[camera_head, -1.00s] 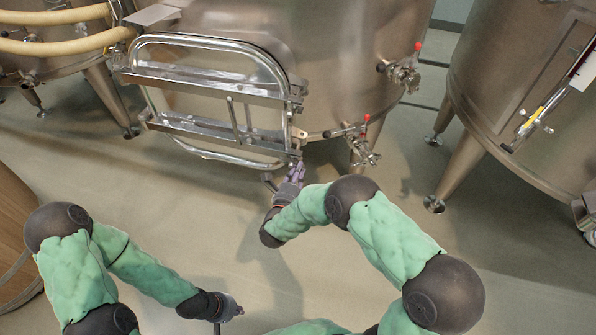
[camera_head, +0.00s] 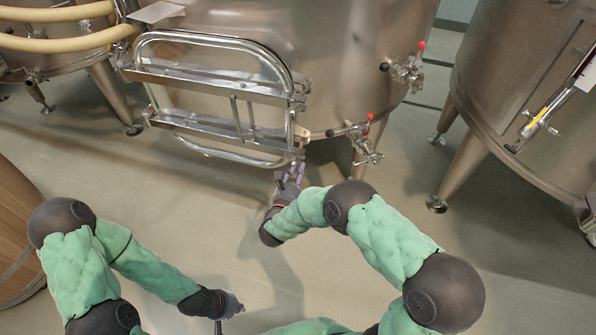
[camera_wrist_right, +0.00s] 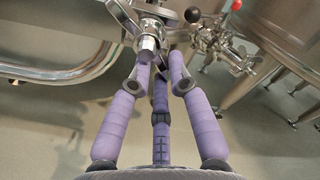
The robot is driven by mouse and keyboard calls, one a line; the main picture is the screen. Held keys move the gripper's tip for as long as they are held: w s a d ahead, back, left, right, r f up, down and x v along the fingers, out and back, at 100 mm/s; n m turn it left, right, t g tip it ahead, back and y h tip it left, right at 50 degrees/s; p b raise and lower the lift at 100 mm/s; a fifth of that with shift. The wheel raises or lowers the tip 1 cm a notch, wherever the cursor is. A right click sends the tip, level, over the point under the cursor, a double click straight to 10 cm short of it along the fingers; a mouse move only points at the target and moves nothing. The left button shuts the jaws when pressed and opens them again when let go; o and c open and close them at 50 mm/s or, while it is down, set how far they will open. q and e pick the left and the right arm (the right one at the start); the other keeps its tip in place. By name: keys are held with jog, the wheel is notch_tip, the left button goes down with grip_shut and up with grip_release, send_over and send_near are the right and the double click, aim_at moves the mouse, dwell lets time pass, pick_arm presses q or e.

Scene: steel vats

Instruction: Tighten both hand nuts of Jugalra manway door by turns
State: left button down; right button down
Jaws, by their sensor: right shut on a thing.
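The manway door (camera_head: 200,55) is a steel-framed hatch on the front of the middle vat, with crossbars over it. My right gripper (camera_head: 291,173) is at the door's lower right corner. In the right wrist view its purple fingers (camera_wrist_right: 150,62) close around the end of a steel hand nut (camera_wrist_right: 148,44), and one finger lies against its upper left. The fingers cover part of this nut. The other hand nut cannot be made out clearly. My left gripper (camera_head: 231,304) hangs low over the floor, away from the door; its finger state is too small to tell.
Valves with red knobs (camera_head: 408,70) and a lower valve (camera_head: 362,143) stick out right of the door. Another vat (camera_head: 500,90) stands at the right, and yellow hoses (camera_head: 60,28) run at the upper left. Open floor (camera_head: 190,220) lies below the door.

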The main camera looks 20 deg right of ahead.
jog(key=shift+f, duration=0.1)
jog(key=c, duration=1.1)
grip_release()
jog(key=shift+c, duration=0.2)
jog(key=v, duration=1.2)
jog(key=shift+w, duration=0.1)
